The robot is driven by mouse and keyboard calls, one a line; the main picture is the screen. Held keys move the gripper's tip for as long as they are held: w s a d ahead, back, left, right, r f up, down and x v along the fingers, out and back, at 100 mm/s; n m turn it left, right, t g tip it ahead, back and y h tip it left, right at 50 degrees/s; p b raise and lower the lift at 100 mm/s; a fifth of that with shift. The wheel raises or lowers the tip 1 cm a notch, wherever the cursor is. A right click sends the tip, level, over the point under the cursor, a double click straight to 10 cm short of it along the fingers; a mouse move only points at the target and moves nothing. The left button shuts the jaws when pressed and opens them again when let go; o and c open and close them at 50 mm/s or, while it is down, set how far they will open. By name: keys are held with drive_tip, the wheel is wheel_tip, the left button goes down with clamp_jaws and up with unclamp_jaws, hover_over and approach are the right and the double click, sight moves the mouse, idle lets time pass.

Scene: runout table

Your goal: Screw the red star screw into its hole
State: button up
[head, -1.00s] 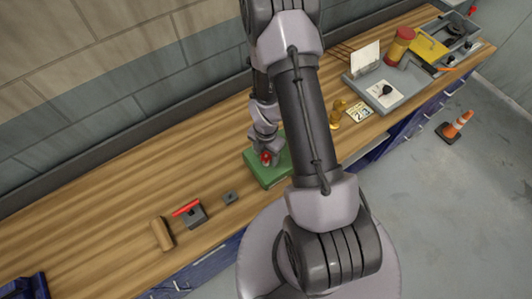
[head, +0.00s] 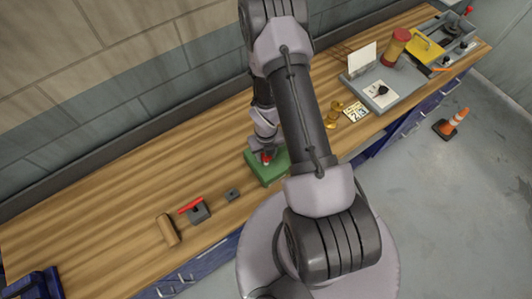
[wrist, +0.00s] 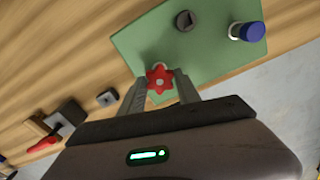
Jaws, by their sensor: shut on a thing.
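The red star screw (wrist: 159,78) is between the two fingertips of my gripper (wrist: 160,88) in the wrist view, and the gripper is shut on it. It stands over the near-left part of the green board (wrist: 140,35). In the head view the red screw (head: 265,158) shows at the tip of my gripper (head: 263,155), low at the green block (head: 268,175). A pale round spot shows just behind the screw in the wrist view. Whether the screw's shank sits in a hole is hidden.
On the board are a blue-capped piece (wrist: 250,31) and a dark round piece (wrist: 185,20). A small grey block (head: 232,194), a red-handled block (head: 198,211) and a wooden cylinder (head: 168,229) lie to the left. A grey tray (head: 385,92) stands to the right.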

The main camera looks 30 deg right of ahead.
clamp_jaws()
drive_tip(key=m, duration=0.4)
drive_tip(key=shift+m, duration=0.4)
drive_tip(key=shift+m, duration=0.6)
drive_tip(key=m, duration=0.3)
drive_tip(key=shift+m, duration=0.3)
drive_tip(key=shift+m, duration=1)
drive_tip(key=o, duration=0.6)
unclamp_jaws()
drive_tip(key=shift+c, duration=0.2)
